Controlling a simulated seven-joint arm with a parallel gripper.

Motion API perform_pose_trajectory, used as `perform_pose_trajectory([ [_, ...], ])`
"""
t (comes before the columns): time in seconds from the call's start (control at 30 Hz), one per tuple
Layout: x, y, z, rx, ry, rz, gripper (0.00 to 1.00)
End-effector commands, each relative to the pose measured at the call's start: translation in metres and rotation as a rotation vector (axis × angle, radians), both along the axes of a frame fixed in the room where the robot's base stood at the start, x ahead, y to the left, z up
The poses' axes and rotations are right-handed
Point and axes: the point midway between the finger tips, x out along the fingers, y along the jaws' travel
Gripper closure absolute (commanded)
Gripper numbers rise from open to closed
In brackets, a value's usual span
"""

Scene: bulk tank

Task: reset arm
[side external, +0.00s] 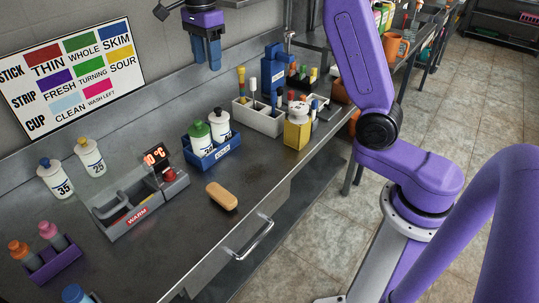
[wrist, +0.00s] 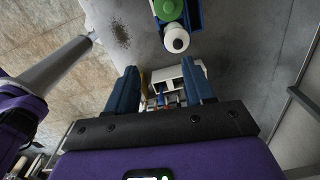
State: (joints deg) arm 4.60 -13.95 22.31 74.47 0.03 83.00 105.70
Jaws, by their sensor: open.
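My gripper (side external: 207,62) hangs in the air above the back of the steel counter, at the top of the side view. It points down, and its blue fingers are apart with nothing between them. In the wrist view the two fingers (wrist: 162,85) also stand apart and empty. My purple arm rises at the right of the side view, and part of it is cut off by the top edge.
Below stands a blue caddy (side external: 226,153) with bottles, one green-capped (side external: 199,138).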

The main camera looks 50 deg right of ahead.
Motion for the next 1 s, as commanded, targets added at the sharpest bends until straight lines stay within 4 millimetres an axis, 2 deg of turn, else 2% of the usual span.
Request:
perform_pose_trajectory([
  [0.2, -0.05, 0.033, -0.009, 0.0, -0.005, 0.463, 0.48],
  [0.5, -0.132, 0.057, -0.027, -0.002, -0.013, 1.091, 0.48],
  [0.77, -0.211, 0.056, -0.047, -0.005, -0.019, 1.636, 0.48],
  [1.0, -0.285, 0.038, -0.07, -0.009, -0.028, 2.139, 0.48],
])
